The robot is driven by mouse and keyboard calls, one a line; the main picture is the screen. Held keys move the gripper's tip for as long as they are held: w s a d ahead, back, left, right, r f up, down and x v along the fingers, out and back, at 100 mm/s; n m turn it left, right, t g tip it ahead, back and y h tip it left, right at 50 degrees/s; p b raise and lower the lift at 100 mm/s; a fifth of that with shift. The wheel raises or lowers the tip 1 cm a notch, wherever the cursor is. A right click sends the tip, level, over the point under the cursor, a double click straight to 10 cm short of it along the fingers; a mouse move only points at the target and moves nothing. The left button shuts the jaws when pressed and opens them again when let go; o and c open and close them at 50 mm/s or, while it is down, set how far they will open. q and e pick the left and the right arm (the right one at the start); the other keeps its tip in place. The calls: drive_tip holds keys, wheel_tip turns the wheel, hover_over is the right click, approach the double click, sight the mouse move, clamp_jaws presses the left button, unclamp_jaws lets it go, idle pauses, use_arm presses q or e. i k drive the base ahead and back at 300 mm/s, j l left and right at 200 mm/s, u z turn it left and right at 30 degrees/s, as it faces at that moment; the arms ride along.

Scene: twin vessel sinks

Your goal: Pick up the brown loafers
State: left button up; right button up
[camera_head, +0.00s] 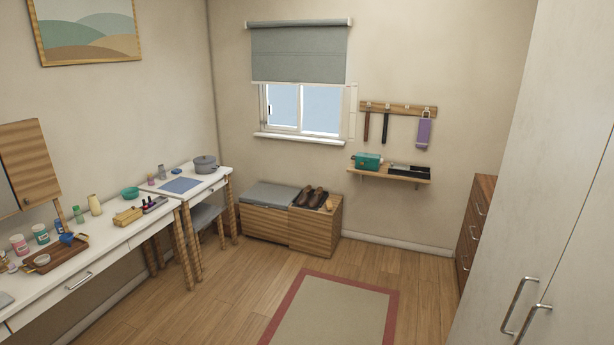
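A pair of dark brown loafers (311,197) sits on top of the low wooden bench (315,234) under the window, at its right part. The shoes lie side by side. A small light-brown object (329,204) lies just right of them; I cannot tell what it is. The bench's left part has a grey cushioned top (271,195). Neither of my grippers shows in the head view.
White tables (110,240) with several small items run along the left wall. A stool (205,216) stands partly under the far one. A wall shelf (390,174) hangs right of the bench. A tall cabinet (560,180) is close on the right. The rug (335,312) and floor before the bench are clear.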

sight(315, 201)
drive_tip(key=i, duration=2.35)
